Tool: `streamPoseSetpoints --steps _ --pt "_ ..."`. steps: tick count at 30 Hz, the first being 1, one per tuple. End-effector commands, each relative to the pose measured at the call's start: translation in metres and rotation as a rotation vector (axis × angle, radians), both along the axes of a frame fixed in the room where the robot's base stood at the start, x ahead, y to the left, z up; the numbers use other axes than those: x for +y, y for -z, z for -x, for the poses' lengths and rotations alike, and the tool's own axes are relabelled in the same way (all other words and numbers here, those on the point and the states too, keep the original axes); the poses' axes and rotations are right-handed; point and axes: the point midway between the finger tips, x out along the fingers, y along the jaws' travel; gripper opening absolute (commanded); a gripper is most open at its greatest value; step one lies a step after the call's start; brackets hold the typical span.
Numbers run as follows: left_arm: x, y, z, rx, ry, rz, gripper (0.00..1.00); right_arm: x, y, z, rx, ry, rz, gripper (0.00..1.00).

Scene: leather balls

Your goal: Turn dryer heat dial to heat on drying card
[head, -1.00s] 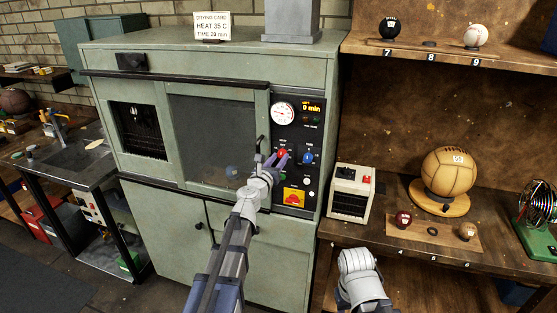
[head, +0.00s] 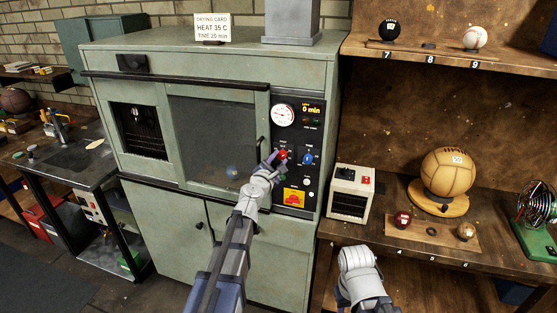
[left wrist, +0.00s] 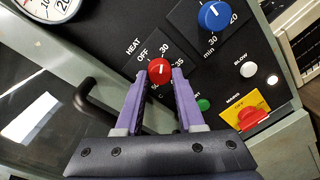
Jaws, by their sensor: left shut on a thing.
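The red heat dial (head: 282,155) is on the dryer's black control panel (head: 308,180). In the left wrist view the red dial (left wrist: 159,70) sits under a HEAT label, ringed by OFF, 30 and other, partly hidden marks. My left gripper (head: 272,163) is shut on the red dial, its purple fingers on either side in the left wrist view (left wrist: 160,85). The drying card (head: 212,27) on top of the dryer reads HEAT 35 C, TIME 20 min. My right gripper's fingertips are not visible; only part of that arm shows at the bottom.
A blue time dial (head: 307,158) is right of the red one. A white button (left wrist: 249,70) and a red switch on a yellow plate (left wrist: 243,116) sit nearby. A dark door handle (left wrist: 84,92) is close to the left finger. A heater box (head: 350,193) stands right of the dryer.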

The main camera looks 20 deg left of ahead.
Motion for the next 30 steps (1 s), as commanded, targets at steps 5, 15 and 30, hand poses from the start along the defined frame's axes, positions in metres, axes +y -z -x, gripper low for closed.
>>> streamPoseSetpoints --steps 5,15,30 --pt "-0.0009 -0.0004 0.0008 -0.005 0.001 -0.167 0.00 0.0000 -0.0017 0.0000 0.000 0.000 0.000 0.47" --pt "-0.0014 -0.0003 0.0010 -0.016 0.002 -0.491 0.00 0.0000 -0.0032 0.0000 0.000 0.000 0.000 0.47" --pt "-0.0027 -0.0002 0.0012 -0.032 0.003 -0.929 0.00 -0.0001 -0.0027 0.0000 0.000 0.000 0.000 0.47"
